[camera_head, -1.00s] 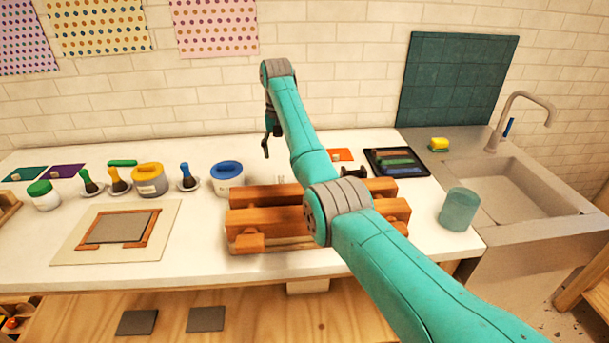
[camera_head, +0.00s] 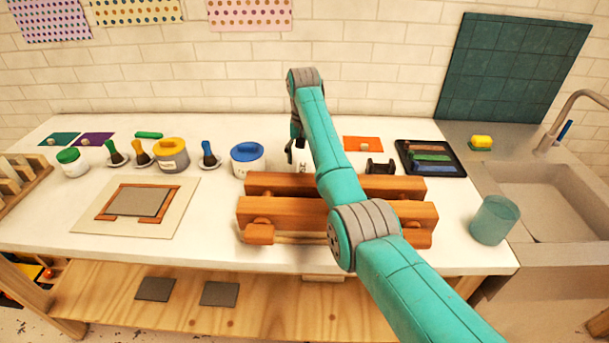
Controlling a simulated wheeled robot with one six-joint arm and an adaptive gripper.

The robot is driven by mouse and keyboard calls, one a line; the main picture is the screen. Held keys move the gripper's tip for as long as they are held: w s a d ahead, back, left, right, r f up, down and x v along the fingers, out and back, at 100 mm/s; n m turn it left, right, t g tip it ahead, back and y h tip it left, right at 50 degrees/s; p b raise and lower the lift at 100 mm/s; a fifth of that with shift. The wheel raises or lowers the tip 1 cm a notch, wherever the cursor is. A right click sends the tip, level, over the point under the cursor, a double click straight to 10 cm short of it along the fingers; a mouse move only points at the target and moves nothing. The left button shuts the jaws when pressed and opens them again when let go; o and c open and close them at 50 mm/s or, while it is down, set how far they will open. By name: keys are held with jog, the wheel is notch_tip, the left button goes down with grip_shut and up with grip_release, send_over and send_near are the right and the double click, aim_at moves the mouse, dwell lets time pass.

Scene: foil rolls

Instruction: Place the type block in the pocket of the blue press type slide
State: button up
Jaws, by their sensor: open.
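My gripper (camera_head: 297,143) hangs fingers-down over the back of the counter, between the blue-lidded jar and the orange mat. It is open, small and partly shadowed; nothing is seen in it. Small pale blocks sit on the green mat (camera_head: 65,137), the purple mat (camera_head: 98,138) and the orange mat (camera_head: 350,141); I cannot tell which is the type block. A black tray (camera_head: 408,148) at the back right holds several coloured bars, one of them blue. I cannot tell whether that is the blue press type slide, and no pocket can be made out.
A wooden press-like frame (camera_head: 285,213) lies under my arm, which hides part of it. A black spool-like piece (camera_head: 380,166) stands behind it. Jars and brushes line the left, with a framed board (camera_head: 185,190) before them. A teal cup (camera_head: 494,220) stands near the sink.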

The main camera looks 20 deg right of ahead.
aim_at(302, 170)
jog(key=shift+a+f, duration=0.2)
jog(key=shift+f, duration=2.35)
jog(key=shift+f, duration=0.25)
grip_shut()
